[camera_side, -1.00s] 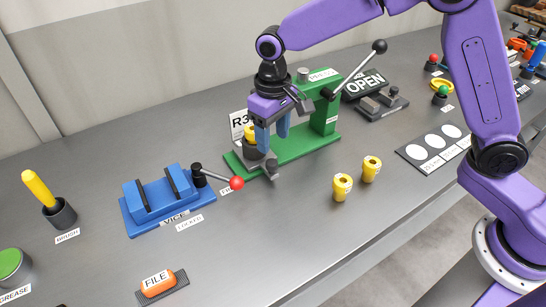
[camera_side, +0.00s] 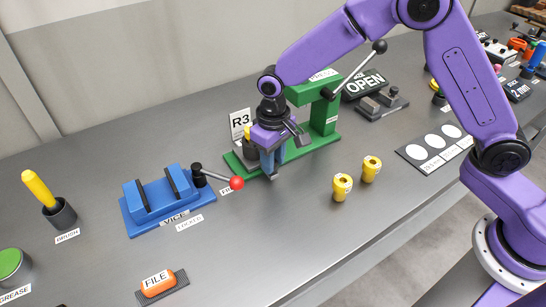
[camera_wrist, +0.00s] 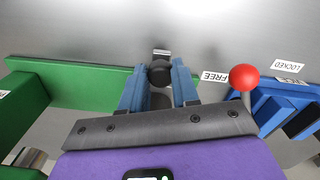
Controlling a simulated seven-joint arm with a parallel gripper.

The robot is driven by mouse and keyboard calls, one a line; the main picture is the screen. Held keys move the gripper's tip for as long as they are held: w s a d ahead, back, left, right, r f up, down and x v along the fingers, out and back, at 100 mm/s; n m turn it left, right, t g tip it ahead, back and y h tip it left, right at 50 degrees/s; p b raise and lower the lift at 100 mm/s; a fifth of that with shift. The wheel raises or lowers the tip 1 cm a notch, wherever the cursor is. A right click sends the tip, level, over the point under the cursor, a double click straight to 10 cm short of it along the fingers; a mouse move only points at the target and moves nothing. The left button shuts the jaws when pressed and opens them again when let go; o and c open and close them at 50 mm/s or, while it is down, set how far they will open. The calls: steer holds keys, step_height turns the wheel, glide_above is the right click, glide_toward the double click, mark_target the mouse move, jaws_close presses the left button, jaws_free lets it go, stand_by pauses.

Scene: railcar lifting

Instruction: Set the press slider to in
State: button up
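The green press (camera_side: 322,101) stands on the bench with its green base running toward the front left; its frame also shows at the left of the wrist view (camera_wrist: 85,88). The slider's black round knob (camera_wrist: 159,73) is low at the front of the base, with a small grey metal piece (camera_wrist: 161,53) just beyond it. My gripper (camera_side: 272,168) points down over this spot. In the wrist view, its blue fingers (camera_wrist: 159,82) stand on both sides of the knob, against it with no clear gap. In the side view the fingers hide the knob.
A blue vice (camera_side: 165,200) with a red-ended lever (camera_side: 237,183) stands close on the left. An R3 sign (camera_side: 240,122) is behind my gripper. Two yellow bushings (camera_side: 342,187) (camera_side: 371,168) stand to the right.

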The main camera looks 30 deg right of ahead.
steer(key=d, duration=0.9)
steer(key=shift+d, duration=0.3)
jaws_close()
steer(key=shift+w, duration=0.1)
steer(key=o, duration=1)
jaws_free()
step_height(320, 180, up, 18)
steer(key=shift+f, duration=0.25)
